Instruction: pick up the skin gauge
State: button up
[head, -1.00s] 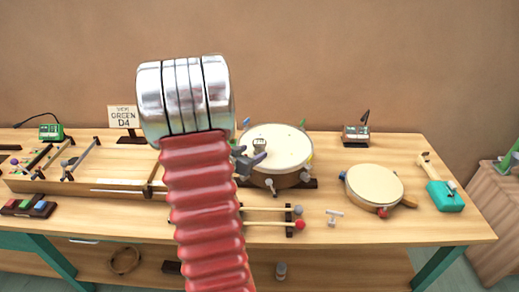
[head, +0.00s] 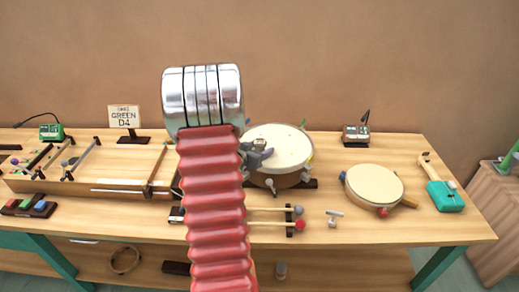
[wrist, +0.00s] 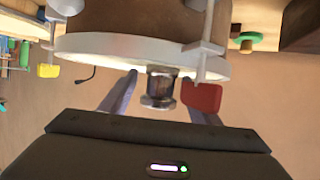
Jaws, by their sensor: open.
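The skin gauge (head: 260,142) is a small dark piece with a pale face on the white skin of the round drum (head: 288,143). In the wrist view, where the scene appears upside down, the gauge (wrist: 160,86) shows as a shiny metal cylinder against the drum's skin side. My gripper (head: 262,156) is at the drum's near left edge, beside the gauge. In the wrist view my gripper (wrist: 160,76) is open, with one grey finger on each side of the gauge. I cannot tell whether either finger touches it.
A red tab (wrist: 202,97) on the drum's rim is close to one finger. Mallets (head: 270,224) lie in front of the drum. A smaller drum (head: 375,186) is to the right and a wooden tray (head: 110,189) to the left. My red arm hides part of the table.

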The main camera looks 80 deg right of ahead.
aim_at(260, 142)
jog(key=shift+d, duration=0.1)
jog(key=shift+c, duration=0.2)
grip_shut()
dwell(0.8)
jog(key=shift+r, duration=0.1)
notch_tip(260, 142, up, 10)
jog(key=shift+f, duration=0.1)
dwell(0.5)
dwell(0.3)
